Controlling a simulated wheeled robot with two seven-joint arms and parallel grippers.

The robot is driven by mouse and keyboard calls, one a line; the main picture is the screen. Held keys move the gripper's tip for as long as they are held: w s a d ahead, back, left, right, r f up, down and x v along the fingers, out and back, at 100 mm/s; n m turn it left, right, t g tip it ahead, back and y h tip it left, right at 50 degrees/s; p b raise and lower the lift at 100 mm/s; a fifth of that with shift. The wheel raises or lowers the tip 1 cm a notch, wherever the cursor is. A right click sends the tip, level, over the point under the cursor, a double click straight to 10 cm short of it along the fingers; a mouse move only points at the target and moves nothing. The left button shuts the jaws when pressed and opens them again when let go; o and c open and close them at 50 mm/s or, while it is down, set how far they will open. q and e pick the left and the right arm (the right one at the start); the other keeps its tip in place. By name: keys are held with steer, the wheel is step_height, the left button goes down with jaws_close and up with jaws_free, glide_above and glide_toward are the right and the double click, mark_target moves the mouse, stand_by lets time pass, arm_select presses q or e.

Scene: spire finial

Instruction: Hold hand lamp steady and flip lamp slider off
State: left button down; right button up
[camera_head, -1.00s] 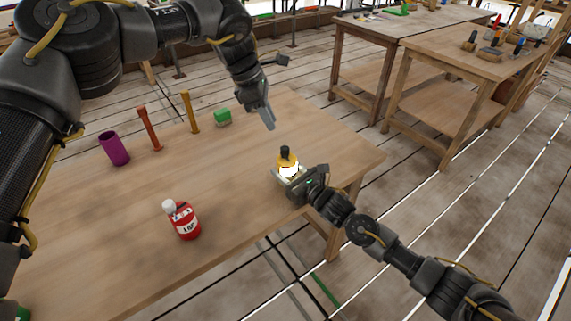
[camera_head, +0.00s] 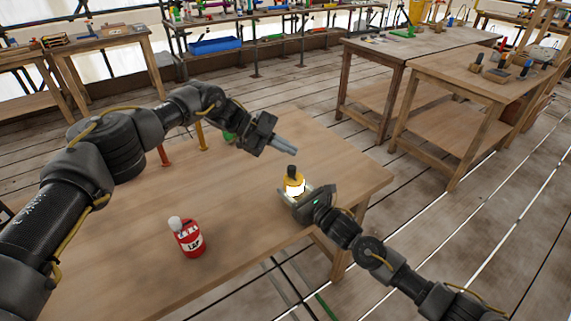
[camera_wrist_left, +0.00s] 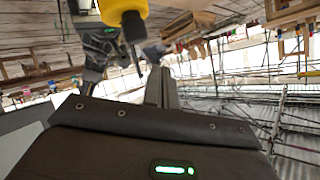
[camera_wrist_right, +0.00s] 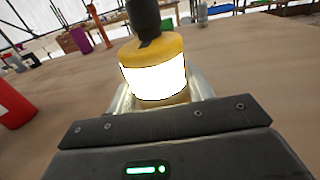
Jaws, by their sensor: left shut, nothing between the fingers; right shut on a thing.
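The hand lamp (camera_head: 294,186) has a yellow top, a black upright handle and a brightly glowing white body. It stands upright near the table's right edge. My right gripper (camera_head: 296,194) is shut on its lower body; the right wrist view shows the lamp (camera_wrist_right: 152,76) between the fingers. My left gripper (camera_head: 293,148) is shut and empty, a little above and behind the lamp, apart from it. The lamp's yellow part (camera_wrist_left: 122,8) also shows at the top of the left wrist view, beside my left fingers (camera_wrist_left: 160,86). I cannot make out the slider.
Two posts, one orange (camera_head: 163,156) and one yellow (camera_head: 201,136), and a green block (camera_head: 229,137) stand behind my left arm. The middle of the table (camera_head: 200,195) is clear.

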mark_target(292, 171)
arm_select(q)
steer(key=w+a+f+n+t+h, duration=0.1)
steer(key=a+n, duration=0.4)
steer(key=n, duration=0.8)
steer(key=w+a+f+n+t+h, duration=0.2)
steer(key=a+f+n+t+h, duration=0.1)
steer(key=n, duration=1)
step_height(292, 171, down, 2)
steer(key=shift+w+a+f+n+h, duration=0.15)
steer(key=shift+a+n+h, duration=0.25)
steer(key=shift+a+h, duration=0.4)
steer(key=w+d, duration=0.1)
steer(key=d, duration=0.9)
arm_select(e)
steer(key=shift+d, duration=0.1)
arm_select(q)
steer(key=shift+s+a, duration=0.25)
steer(key=shift+s, duration=0.7)
steer(key=shift+s+a, duration=0.25)
steer(key=shift+s, duration=0.65)
